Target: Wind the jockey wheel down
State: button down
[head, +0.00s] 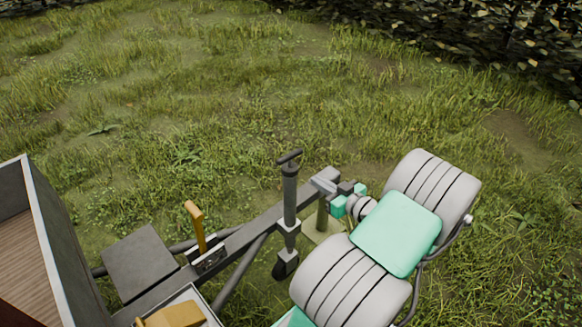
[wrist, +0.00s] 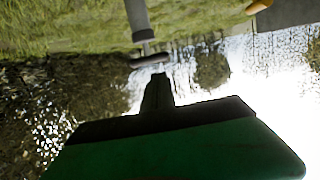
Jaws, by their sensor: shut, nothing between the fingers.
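The jockey wheel (head: 290,190) is an upright grey tube clamped beside the drawbar. A dark crank handle (head: 289,156) tops it, and a small dark wheel (head: 281,269) shows at its foot. Whether that wheel touches the ground is hard to tell. My gripper (head: 346,187) is to the right of the tube, pointing left, over the hitch end. In the wrist view, upside down, my gripper (wrist: 158,78) is shut and empty. The crank handle (wrist: 149,61) lies just ahead of its fingertips, with the tube (wrist: 138,20) beyond; I cannot tell how wide the gap is.
The drawbar (head: 262,225) runs to the hitch, near a short green post on a pale pad. A yellow lever (head: 195,226) stands on the drawbar. The trailer box (head: 45,235) is at left. Open grass (head: 200,90) lies behind, with a hedge (head: 480,40) at upper right.

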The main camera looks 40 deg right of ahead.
aim_at(285, 162)
jog(key=w+f, duration=0.1)
jog(key=w, duration=0.3)
jog(key=w+p, duration=0.1)
jog(key=w, duration=0.4)
jog(key=w+f+p, duration=0.1)
jog(key=w, duration=0.3)
jog(key=shift+w+d+f, duration=0.3)
jog(key=shift+d+f, duration=0.05)
jog(key=shift+h, duration=0.3)
